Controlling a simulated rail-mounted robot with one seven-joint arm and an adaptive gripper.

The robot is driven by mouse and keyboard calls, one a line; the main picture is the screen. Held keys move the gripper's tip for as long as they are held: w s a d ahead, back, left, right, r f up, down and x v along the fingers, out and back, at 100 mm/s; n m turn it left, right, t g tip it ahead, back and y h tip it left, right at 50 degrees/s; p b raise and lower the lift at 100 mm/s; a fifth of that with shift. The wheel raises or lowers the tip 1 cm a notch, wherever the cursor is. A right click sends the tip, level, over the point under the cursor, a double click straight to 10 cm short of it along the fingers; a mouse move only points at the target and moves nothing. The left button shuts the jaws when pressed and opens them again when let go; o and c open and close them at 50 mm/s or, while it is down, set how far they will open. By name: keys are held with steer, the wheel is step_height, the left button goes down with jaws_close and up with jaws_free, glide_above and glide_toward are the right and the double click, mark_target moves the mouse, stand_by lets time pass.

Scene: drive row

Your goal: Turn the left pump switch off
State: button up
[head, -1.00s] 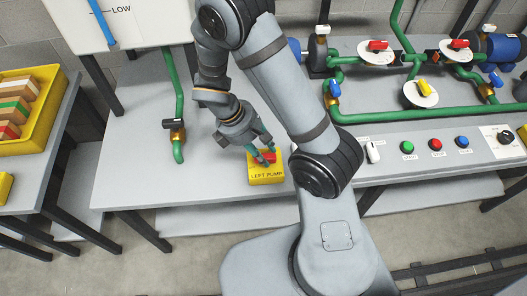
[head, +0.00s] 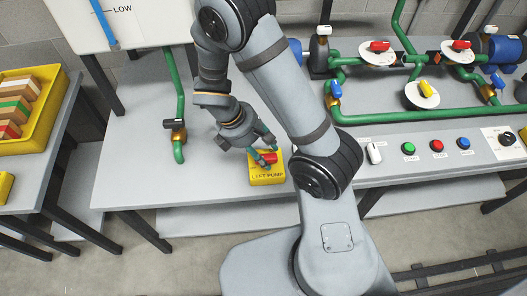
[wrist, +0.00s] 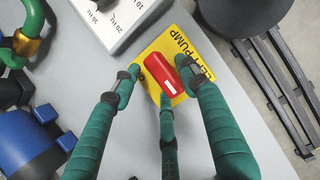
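The left pump switch is a red handle (head: 270,158) on a yellow box (head: 268,178) marked LEFT PUMP, near the front edge of the grey table. The fingers hide part of the switch. I cannot tell whether any finger touches it. An O mark shows on the yellow face (wrist: 163,42).
To the right is a panel with a white switch (head: 374,152), green (head: 408,148), red (head: 437,146) and blue (head: 463,143) buttons. Green pipes with valves stand behind it. A green pipe (head: 179,100) stands left of my gripper. The table between is clear.

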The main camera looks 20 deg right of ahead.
steer(key=shift+o, duration=0.5)
steer(key=shift+r, duration=0.2)
steer(key=s+v, duration=0.1)
steer(key=v, duration=1)
steer(key=shift+w+a+r, duration=0.2)
steer(key=shift+w+r, duration=0.1)
steer(key=shift+w, duration=0.2)
steer(key=x, duration=1.2)
steer(key=shift+f, duration=0.1)
